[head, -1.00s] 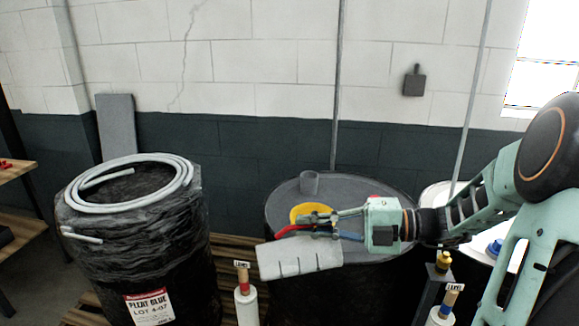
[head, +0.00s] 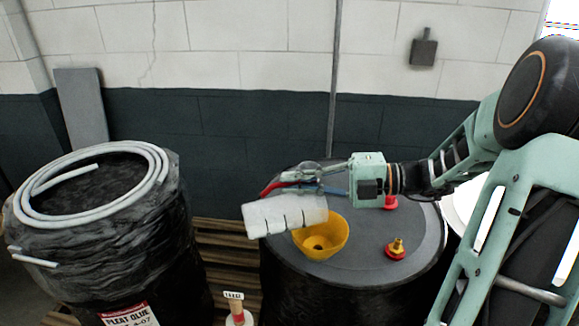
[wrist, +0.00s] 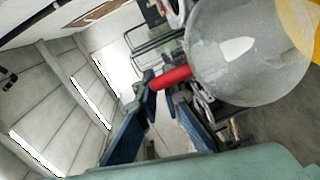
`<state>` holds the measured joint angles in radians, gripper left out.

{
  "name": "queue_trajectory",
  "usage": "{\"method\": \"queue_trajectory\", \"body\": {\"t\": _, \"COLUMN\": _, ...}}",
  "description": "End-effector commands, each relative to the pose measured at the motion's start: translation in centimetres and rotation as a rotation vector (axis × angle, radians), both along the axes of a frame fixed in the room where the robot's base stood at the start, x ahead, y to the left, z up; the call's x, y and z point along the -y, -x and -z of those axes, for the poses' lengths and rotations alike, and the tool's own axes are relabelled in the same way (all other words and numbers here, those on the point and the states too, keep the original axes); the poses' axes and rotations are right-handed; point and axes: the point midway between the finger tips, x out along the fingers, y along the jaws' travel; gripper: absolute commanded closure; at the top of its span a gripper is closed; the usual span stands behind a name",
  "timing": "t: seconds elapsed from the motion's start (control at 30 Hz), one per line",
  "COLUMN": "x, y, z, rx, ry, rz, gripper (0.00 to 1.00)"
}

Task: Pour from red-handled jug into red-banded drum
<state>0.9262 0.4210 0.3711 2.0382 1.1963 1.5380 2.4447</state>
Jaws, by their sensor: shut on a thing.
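My gripper (head: 285,185) is shut on the red handle (head: 268,189) of a translucent whitish jug (head: 280,214) with dark marks on its side. In the head view the jug lies tipped nearly sideways, partly in front of a yellow funnel (head: 335,236). The funnel stands on the grey top of a dark drum (head: 365,260); a red band on this drum cannot be made out. In the wrist view the red handle (wrist: 172,78) is between the fingers, with the rounded jug (wrist: 235,60) beyond. I cannot see liquid flowing.
A red fitting with a brass tip (head: 396,250) and another red fitting (head: 390,203) sit on the drum top. A black-wrapped drum (head: 110,250) with a pale coiled hose (head: 160,175) stands at left. A small labelled post (head: 234,308) stands in front. A wooden pallet (head: 225,250) shows between the drums.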

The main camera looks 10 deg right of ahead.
Motion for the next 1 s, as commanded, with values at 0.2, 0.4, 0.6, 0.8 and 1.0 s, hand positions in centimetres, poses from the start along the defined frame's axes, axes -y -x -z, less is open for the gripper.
{"method": "queue_trajectory", "body": {"t": 0.2, "x": 0.0, "y": 0.0, "z": 0.0, "rx": 0.0, "ry": -0.002, "rz": 0.0, "gripper": 1.0}}
{"method": "queue_trajectory", "body": {"t": 0.4, "x": 0.2, "y": 0.0, "z": 0.0, "rx": -0.002, "ry": -0.013, "rz": 0.001, "gripper": 1.0}}
{"method": "queue_trajectory", "body": {"t": 0.6, "x": 0.4, "y": -0.1, "z": -0.1, "rx": -0.003, "ry": -0.035, "rz": 0.003, "gripper": 1.0}}
{"method": "queue_trajectory", "body": {"t": 0.8, "x": 0.8, "y": -0.1, "z": -0.2, "rx": -0.005, "ry": -0.062, "rz": 0.002, "gripper": 1.0}}
{"method": "queue_trajectory", "body": {"t": 1.0, "x": 1.1, "y": -0.1, "z": -0.4, "rx": -0.007, "ry": -0.086, "rz": 0.001, "gripper": 1.0}}
